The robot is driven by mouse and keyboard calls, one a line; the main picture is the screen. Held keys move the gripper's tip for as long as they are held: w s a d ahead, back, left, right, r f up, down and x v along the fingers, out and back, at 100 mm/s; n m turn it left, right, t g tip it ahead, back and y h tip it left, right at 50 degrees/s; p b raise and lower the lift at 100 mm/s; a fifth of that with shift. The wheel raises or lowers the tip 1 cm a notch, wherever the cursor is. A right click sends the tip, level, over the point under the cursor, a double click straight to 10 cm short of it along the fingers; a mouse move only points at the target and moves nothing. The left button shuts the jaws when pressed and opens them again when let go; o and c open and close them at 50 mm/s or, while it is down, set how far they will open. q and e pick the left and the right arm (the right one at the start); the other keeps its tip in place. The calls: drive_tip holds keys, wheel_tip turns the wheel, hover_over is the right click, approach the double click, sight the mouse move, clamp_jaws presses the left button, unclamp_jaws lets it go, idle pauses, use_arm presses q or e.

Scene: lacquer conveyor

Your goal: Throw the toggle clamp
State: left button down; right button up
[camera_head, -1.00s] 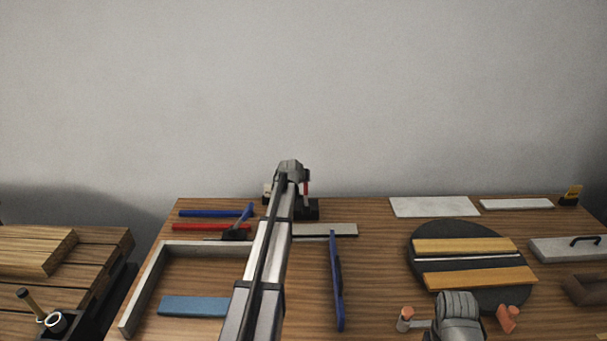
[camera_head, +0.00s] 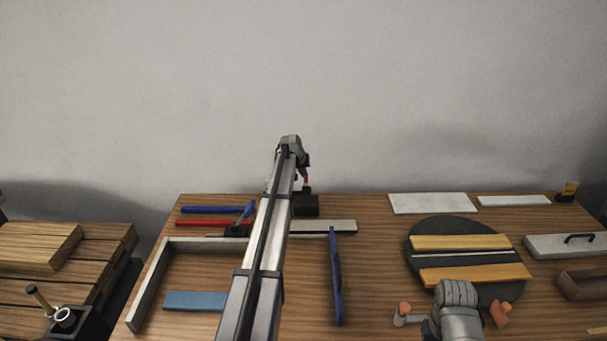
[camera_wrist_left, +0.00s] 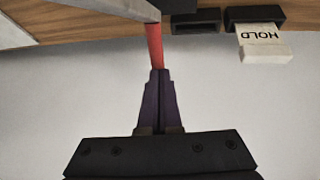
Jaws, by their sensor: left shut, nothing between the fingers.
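The toggle clamp has a red handle (camera_head: 306,182) standing roughly upright over a dark base (camera_head: 306,205) at the table's back edge. My left gripper (camera_head: 305,162) is shut and empty, at the upper end of the handle. In the left wrist view the closed dark purple fingers (camera_wrist_left: 157,92) line up with the red handle (camera_wrist_left: 155,45); I cannot tell whether they touch it. My left arm hides part of the clamp in the head view. My right gripper (camera_head: 453,311) is low at the front right, its orange fingertips apart.
A white HOLD tag (camera_wrist_left: 263,38) sits in a black slot near the clamp. Blue (camera_head: 205,209) and red (camera_head: 205,222) bars lie to the left. A dark round plate (camera_head: 418,255) with wooden strips lies to the right. The table between has some clear room.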

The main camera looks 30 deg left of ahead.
idle(0.4)
use_arm(q)
drive_tip(key=w+a+p+v, duration=0.1)
drive_tip(key=p+v, duration=1.1)
drive_tip(key=v, duration=0.1)
drive_tip(key=shift+s+d+r, duration=0.15)
drive_tip(key=shift+s+r, duration=0.05)
drive_tip(key=shift+r, duration=0.5)
